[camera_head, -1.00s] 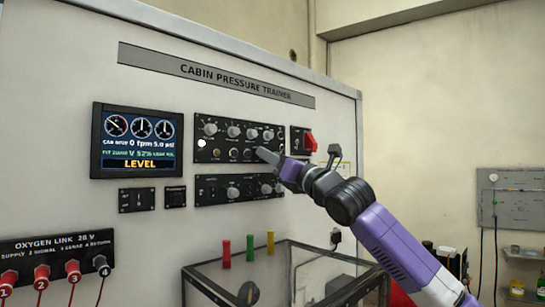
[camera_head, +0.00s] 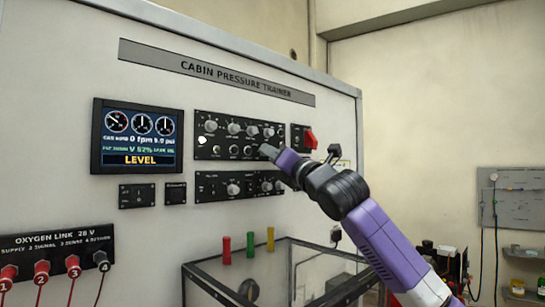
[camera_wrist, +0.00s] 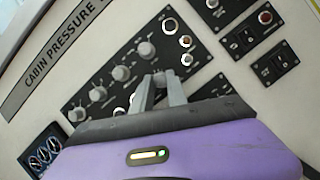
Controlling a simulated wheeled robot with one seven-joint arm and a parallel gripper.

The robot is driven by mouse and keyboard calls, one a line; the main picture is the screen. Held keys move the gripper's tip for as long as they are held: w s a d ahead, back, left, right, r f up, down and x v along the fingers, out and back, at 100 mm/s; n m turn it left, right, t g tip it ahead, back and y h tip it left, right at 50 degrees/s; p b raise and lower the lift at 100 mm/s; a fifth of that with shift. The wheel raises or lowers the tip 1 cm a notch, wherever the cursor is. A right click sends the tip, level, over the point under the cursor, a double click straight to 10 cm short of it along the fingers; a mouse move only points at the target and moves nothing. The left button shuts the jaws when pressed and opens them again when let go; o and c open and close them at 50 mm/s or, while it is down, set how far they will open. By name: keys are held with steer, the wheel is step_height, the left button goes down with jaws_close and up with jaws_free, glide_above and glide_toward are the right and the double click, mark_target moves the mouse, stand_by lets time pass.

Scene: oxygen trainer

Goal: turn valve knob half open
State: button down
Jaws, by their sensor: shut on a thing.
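The trainer's upper control panel (camera_head: 240,139) has a row of grey knobs above a row of smaller controls. My gripper (camera_head: 266,150) reaches in from the right to the lower row, toward the panel's right end. In the wrist view its grey fingers (camera_wrist: 158,84) point at the panel and are shut on a small control, which I take to be the valve knob. The fingers hide it, so its angle and label do not show. The display (camera_head: 138,138) reads LEVEL, with a smaller line that looks like V 52%.
A second panel (camera_head: 240,186) with knobs sits just below. A red switch (camera_head: 309,139) and a dark lever (camera_head: 334,153) stand out to the right. A clear-topped case (camera_head: 270,263) with red, green and yellow handles above it is below the arm.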

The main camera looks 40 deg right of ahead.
steer(key=shift+a+r+m+g+h+p, duration=0.15)
steer(key=shift+m+g+p, duration=1.25)
steer(key=shift+m, duration=2.55)
steer(key=shift+d+r+m+g+h+p, duration=0.15)
steer(key=shift+m+g+p, duration=1.3)
steer(key=shift+m, duration=2.45)
steer(key=shift+a+r+m+g+p, duration=0.2)
steer(key=shift+m+g+p, duration=1.2)
steer(key=shift+m, duration=2.55)
steer(key=shift+d+t+p, duration=0.1)
steer(key=shift+t+p, duration=0.35)
steer(key=c, duration=1.3)
jaws_free()
steer(key=shift+r, duration=0.1)
steer(key=shift+b+v, duration=1.5)
steer(key=shift+v, duration=2.4)
